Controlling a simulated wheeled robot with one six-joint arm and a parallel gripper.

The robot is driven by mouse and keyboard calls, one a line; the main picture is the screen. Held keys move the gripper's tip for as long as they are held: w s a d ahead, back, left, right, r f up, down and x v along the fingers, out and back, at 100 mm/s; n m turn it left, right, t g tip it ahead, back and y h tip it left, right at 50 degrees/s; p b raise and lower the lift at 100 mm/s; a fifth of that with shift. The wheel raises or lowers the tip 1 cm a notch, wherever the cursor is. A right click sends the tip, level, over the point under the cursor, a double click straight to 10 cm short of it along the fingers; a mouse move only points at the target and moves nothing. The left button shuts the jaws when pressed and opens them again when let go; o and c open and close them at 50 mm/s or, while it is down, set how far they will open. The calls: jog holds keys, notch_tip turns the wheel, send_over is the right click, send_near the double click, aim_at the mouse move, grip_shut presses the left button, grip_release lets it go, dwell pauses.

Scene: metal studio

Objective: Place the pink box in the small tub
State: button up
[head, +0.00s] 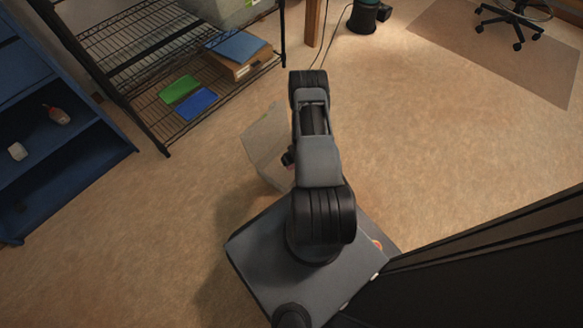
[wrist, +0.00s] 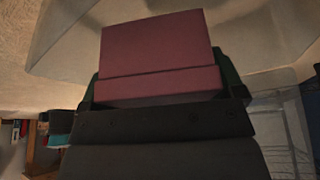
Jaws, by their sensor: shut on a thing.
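The pink box (wrist: 155,45) fills the upper middle of the wrist view. My gripper (wrist: 163,85) is shut on it, with a dark finger at each side of it. The box is hidden behind my arm in the head view. A pale, see-through tub (wrist: 255,35) spreads behind the box in the wrist view. In the head view the tub (head: 262,140) stands on the floor, just left of my arm and partly covered by it. I cannot tell whether the box is above the tub or inside its rim.
A black wire shelf (head: 150,60) with green and blue flat things and a carton (head: 238,62) stands at the upper left. A blue shelf unit (head: 60,150) stands at the left. A dark panel (head: 480,270) is at the lower right. The floor (head: 440,150) to the right is clear.

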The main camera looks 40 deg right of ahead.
notch_tip(320, 180, down, 7)
jog(key=b, duration=0.3)
jog(key=shift+f, duration=0.15)
jog(key=o, duration=0.8)
jog(key=shift+f, duration=0.1)
